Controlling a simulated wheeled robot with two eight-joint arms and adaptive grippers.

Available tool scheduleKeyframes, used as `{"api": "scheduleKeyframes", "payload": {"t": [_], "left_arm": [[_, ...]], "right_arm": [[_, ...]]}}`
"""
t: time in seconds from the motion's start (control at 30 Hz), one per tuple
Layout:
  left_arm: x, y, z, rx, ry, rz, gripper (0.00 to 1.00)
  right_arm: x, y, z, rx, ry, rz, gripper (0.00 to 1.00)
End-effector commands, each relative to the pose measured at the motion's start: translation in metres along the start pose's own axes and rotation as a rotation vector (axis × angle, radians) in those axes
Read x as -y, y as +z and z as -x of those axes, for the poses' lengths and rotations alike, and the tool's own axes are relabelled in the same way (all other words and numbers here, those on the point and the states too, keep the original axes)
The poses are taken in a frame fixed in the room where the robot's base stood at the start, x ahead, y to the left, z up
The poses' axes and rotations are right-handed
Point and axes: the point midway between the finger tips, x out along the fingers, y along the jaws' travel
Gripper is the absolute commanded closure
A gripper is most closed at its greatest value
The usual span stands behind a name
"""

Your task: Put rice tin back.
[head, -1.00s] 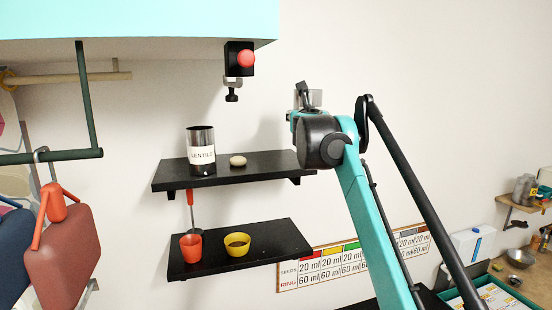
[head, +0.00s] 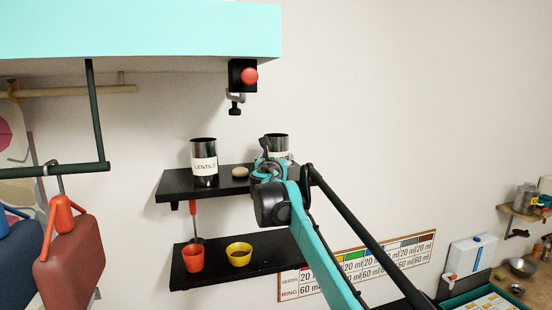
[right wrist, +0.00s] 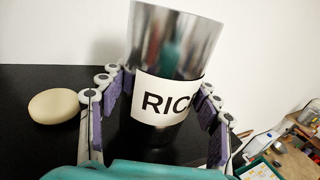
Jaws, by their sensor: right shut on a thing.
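The rice tin (head: 278,142) is a shiny metal cylinder with a white label, at the right end of the upper black shelf (head: 224,178). In the right wrist view the tin (right wrist: 172,45) is close up, slightly tilted in the picture, with "RIC" readable. My right gripper (right wrist: 160,100) is shut around it, with purple pads on both sides. In the head view my right gripper (head: 273,163) hides the tin's lower part. I cannot tell whether its base touches the shelf. My left gripper is not in view.
The lentils tin (head: 204,160) stands on the upper shelf's left part. A pale round stone-like object (head: 240,172) lies between the tins. The lower shelf holds an orange cup (head: 192,258) and a yellow cup (head: 239,255). A clamp with a red knob (head: 243,77) hangs above.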

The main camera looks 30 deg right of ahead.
Motion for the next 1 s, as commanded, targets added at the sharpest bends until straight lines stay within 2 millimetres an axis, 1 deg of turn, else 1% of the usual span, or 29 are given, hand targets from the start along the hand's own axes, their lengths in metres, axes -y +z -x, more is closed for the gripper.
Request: {"api": "scheduleKeyframes", "payload": {"t": [0.2,0.33,0.37,0.4,0.43,0.7,0.8,0.87,0.97,1.0], "left_arm": [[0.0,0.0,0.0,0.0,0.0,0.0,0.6],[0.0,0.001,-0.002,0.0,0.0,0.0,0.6],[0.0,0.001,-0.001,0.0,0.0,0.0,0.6],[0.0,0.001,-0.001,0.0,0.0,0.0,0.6],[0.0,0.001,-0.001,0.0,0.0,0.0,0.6],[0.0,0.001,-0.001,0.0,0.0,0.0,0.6],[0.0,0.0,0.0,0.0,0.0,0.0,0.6],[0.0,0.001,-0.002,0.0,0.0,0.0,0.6],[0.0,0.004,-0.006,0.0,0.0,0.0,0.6],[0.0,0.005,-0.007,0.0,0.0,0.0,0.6]], "right_arm": [[0.0,0.0,0.0,0.0,0.0,0.0,0.72],[0.0,-0.004,0.0,0.0,0.0,0.0,0.72],[0.0,-0.003,0.0,0.0,0.0,0.0,0.29],[0.0,-0.003,0.0,0.0,0.0,0.0,0.19],[0.0,-0.003,0.0,0.0,0.0,0.0,0.17],[0.0,-0.002,0.0,0.0,0.0,0.0,0.17],[0.0,0.001,0.001,0.0,0.0,0.0,0.17],[0.0,0.0,0.008,0.0,0.001,0.0,0.17],[0.0,-0.001,0.025,0.0,0.002,0.0,0.17],[0.0,-0.002,0.034,0.0,0.002,0.0,0.17]]}}
